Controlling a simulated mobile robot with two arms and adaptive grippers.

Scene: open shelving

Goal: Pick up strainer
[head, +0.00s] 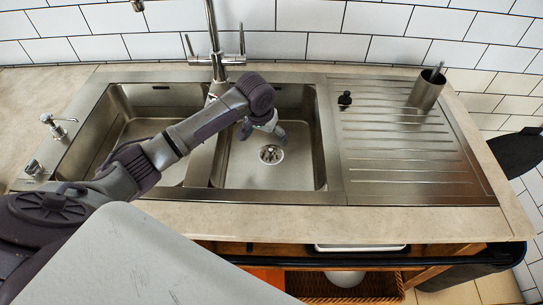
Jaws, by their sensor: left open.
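A round metal strainer (270,154) sits at the drain on the floor of the right sink basin (300,180). My left gripper (263,131) is over this basin, just behind the strainer in the picture. It points down with its fingers spread, and I see nothing between them. The strainer looks uncovered, and the gripper appears apart from it. The exact height of the fingers above the basin floor is hard to tell. My right gripper is not in view.
A tall faucet (219,60) stands behind the basins. The left basin (130,135) lies under my left arm. A wicker basket (380,285) sits below the counter.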

